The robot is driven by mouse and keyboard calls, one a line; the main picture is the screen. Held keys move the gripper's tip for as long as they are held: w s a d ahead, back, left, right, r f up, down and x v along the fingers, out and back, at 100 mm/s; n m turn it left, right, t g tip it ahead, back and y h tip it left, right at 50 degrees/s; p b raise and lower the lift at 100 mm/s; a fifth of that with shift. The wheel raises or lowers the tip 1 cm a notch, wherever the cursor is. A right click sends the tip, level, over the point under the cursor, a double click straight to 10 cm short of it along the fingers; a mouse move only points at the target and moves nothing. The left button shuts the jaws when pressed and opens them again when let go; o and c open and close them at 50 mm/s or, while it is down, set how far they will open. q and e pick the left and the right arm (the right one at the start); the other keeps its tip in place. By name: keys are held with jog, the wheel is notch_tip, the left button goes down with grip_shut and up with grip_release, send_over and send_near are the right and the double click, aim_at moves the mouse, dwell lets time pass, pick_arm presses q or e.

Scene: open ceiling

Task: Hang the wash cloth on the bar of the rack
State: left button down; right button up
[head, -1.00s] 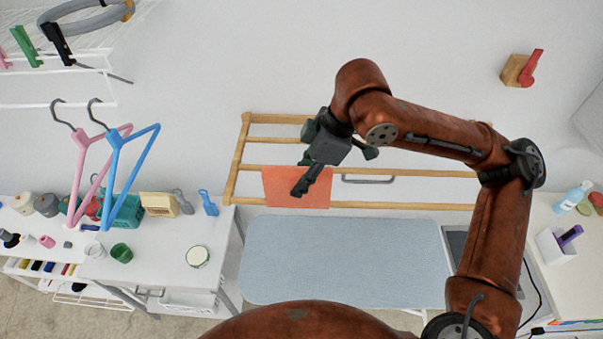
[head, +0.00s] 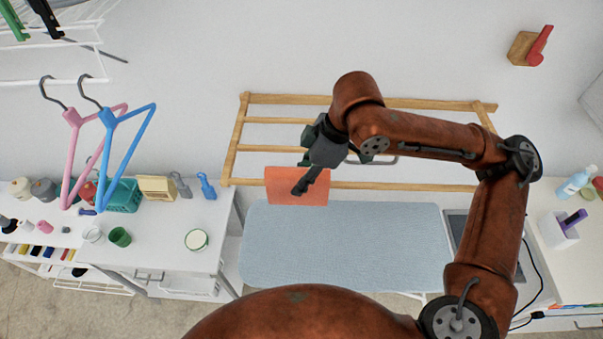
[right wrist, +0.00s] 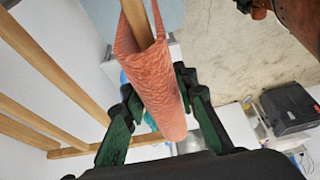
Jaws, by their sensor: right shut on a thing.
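The orange wash cloth (head: 285,196) is at the front bar of the wooden rack (head: 239,135), left of its middle. In the right wrist view the cloth (right wrist: 160,85) is folded in a loop, and a wooden bar (right wrist: 138,22) runs into its open end. Whether the cloth touches the bar is unclear. My right gripper (head: 303,176) is shut on the cloth. In the right wrist view its green fingers (right wrist: 158,90) stand on either side of the cloth. My left gripper is not in view.
A pale blue padded board (head: 340,245) lies below the rack. Pink (head: 70,150) and blue (head: 108,150) hangers hang at the left, above a white table with a green basket (head: 125,196). A red wall hook (head: 540,45) is at the upper right.

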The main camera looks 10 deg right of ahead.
jog(key=shift+f, duration=0.8)
jog(key=shift+f+b, duration=0.5)
jog(key=shift+f, duration=0.5)
jog(key=o, duration=1.2)
jog(key=v, duration=1.2)
